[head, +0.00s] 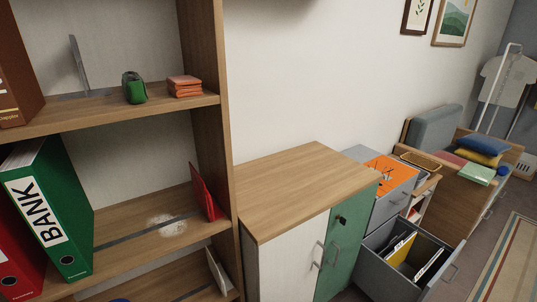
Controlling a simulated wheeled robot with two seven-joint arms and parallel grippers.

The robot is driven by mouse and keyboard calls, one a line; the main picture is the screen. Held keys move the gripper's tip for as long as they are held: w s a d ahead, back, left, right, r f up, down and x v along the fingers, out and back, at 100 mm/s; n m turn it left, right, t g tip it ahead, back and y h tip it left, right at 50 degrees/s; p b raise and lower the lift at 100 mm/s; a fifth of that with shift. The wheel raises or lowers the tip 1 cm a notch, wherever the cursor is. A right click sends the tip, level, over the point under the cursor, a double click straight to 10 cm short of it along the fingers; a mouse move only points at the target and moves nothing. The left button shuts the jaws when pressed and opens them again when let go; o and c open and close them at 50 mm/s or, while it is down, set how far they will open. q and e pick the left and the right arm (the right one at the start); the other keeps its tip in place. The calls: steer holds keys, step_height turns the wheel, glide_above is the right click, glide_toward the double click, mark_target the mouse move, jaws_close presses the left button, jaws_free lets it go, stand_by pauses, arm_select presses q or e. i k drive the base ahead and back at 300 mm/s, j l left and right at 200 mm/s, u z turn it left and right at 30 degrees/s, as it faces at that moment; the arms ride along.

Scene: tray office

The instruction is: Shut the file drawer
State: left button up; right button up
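The file drawer (377,274) is a grey metal drawer at the lower right of the head view. It is pulled out from a grey file cabinet (384,207) and stands open. Yellow and white folders (400,249) stand upright inside it. A metal handle (449,274) is on its front panel, facing right. Neither of my grippers is in view.
A wooden-topped cabinet (303,182) with white and green doors stands left of the file cabinet. A tall shelf (119,116) with binders fills the left. A bench (463,185) with cushions is behind right. Floor and a striped rug (507,262) lie right of the drawer.

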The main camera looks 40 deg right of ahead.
mark_target(380, 281)
steer(key=l+z, duration=0.1)
steer(key=z, duration=0.4)
steer(key=k+l+z, duration=0.1)
steer(key=z, duration=0.35)
steer(key=l+z, duration=0.15)
steer(key=z, duration=0.35)
steer(key=l+z, duration=0.1)
steer(key=z, duration=0.35)
steer(key=l+z, duration=0.15)
steer(key=z, duration=0.35)
steer(key=i+z, duration=0.1)
steer(key=z, duration=0.35)
steer(key=i+l+u, duration=0.2)
steer(key=i, duration=0.25)
steer(key=i+l+u, duration=0.15)
steer(key=i, duration=0.35)
steer(key=i+l+u, duration=0.2)
steer(key=i, duration=0.25)
steer(key=i+l+u, duration=0.2)
steer(key=i, duration=0.25)
